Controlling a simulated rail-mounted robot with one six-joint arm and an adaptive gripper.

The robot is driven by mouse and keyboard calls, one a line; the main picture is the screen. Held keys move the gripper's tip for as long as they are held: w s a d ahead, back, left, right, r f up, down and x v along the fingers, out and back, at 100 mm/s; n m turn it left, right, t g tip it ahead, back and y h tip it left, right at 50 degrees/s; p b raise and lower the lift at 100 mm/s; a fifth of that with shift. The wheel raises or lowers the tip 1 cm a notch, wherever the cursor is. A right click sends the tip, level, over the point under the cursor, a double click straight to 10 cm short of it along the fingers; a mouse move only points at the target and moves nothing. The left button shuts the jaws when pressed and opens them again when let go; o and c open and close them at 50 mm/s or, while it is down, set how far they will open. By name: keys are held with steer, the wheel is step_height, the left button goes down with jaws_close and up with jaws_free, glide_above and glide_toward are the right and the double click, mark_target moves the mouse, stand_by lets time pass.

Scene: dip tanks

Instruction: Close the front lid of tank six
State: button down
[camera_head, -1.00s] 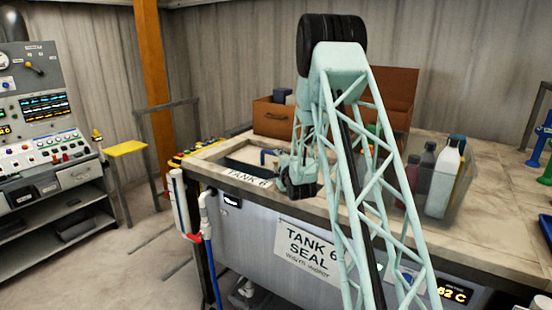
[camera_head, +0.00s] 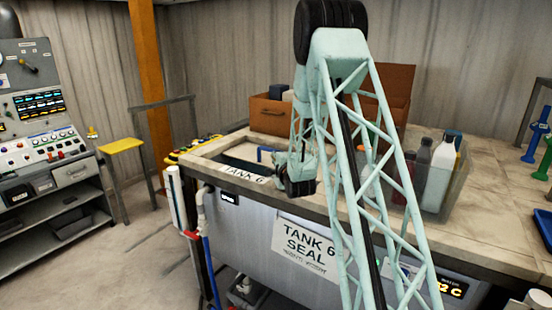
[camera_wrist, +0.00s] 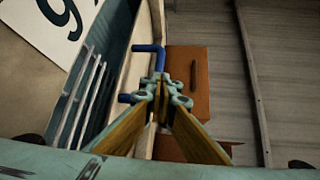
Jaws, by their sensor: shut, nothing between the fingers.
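Tank six's front panel (camera_head: 225,238) carries a TANK 6 SEAL sign (camera_head: 303,247). A dark opening (camera_head: 240,164) shows in its top, behind a TANK 6 strip (camera_head: 244,174). In the wrist view, the opening (camera_wrist: 112,52) has teal walls and pale bars inside. A blue handle (camera_head: 265,151) stands at its far right side; it also shows in the wrist view (camera_wrist: 157,50). My gripper (camera_wrist: 163,88) is shut and empty, its fingertips appearing close to the handle. I cannot tell whether they touch. My arm hides part of the tank top; the lid's outline is unclear.
A brown box (camera_head: 270,116) stands behind the opening. Several bottles sit in a clear bin (camera_head: 462,180) to the right of my arm. Blue and green fittings (camera_head: 536,135) stand at the far right.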

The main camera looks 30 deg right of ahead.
steer(key=s+a+r+n+g+y, duration=0.1)
steer(key=s+a+r+n+g, duration=0.1)
steer(key=s+a+r+n, duration=0.5)
steer(key=s+a+r+n+g+y, duration=0.1)
steer(key=s+a+r+n+g, duration=0.2)
steer(key=s+a+r, duration=0.8)
steer(key=s+a+r+n+g+y, duration=0.1)
steer(key=s+a+n, duration=0.2)
steer(key=s+a, duration=0.55)
steer(key=s+a+n+g, duration=0.2)
steer(key=s+a, duration=0.1)
steer(key=s, duration=1)
steer(key=s+a+r+n+g+y, duration=0.1)
steer(key=s+a+n, duration=0.3)
steer(key=s, duration=0.6)
steer(key=s+a+f+n+g, duration=0.1)
steer(key=s+a+n, duration=0.1)
steer(key=s, duration=0.6)
steer(key=s+a+f+n+g+y, duration=0.1)
steer(key=s+a+f+n, duration=0.1)
steer(key=s, duration=0.7)
steer(key=shift+a+g, duration=0.3)
steer(key=shift+a, duration=0.25)
